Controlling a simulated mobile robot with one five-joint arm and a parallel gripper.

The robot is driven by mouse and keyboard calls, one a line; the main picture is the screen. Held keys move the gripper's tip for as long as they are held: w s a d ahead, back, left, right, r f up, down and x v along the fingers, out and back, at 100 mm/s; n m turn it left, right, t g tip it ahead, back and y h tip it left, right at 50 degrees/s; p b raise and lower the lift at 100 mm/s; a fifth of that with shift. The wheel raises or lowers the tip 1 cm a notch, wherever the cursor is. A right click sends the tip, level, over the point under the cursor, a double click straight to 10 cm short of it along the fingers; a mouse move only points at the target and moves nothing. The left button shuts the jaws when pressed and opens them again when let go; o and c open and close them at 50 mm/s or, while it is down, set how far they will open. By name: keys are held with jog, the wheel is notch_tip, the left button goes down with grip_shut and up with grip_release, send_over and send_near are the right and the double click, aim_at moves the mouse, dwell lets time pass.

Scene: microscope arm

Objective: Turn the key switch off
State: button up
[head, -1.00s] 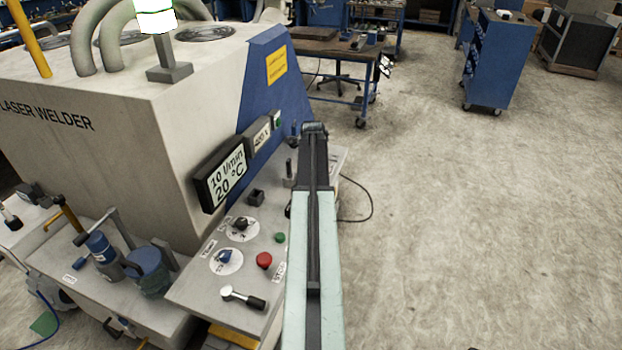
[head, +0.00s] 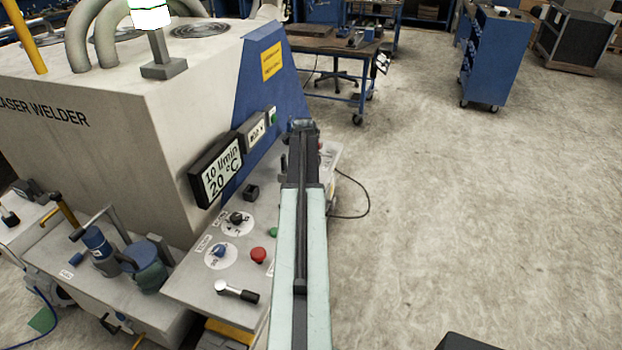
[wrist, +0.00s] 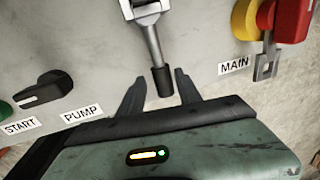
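No part labelled as a key switch can be read in either view. In the wrist view, a metal lever with a black tip (wrist: 161,80) hangs down from a grey panel (wrist: 205,40). My gripper (wrist: 157,76) is open, with one dark finger on each side of the lever's tip. I cannot tell whether either finger touches it. In the head view my arm reaches along the right side of the laser welder's sloped control panel (head: 203,290). My fingers are hidden there, and so is the panel part in front of them.
In the wrist view, a black knob (wrist: 45,90) sits by the PUMP label at left, and a red and yellow switch (wrist: 285,18) by the MAIN label at right. In the head view, the red button (head: 258,255) and blue knob (head: 219,250) lie left of my arm.

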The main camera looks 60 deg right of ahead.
jog(key=shift+s+d, duration=0.1)
jog(key=shift+r, duration=0.1)
notch_tip(320, 180, up, 8)
jog(key=a+p, duration=0.1)
jog(key=p, duration=0.6)
jog(key=shift+a+f+p, duration=0.25)
jog(key=shift+p, duration=0.05)
jog(key=shift+s, duration=0.15)
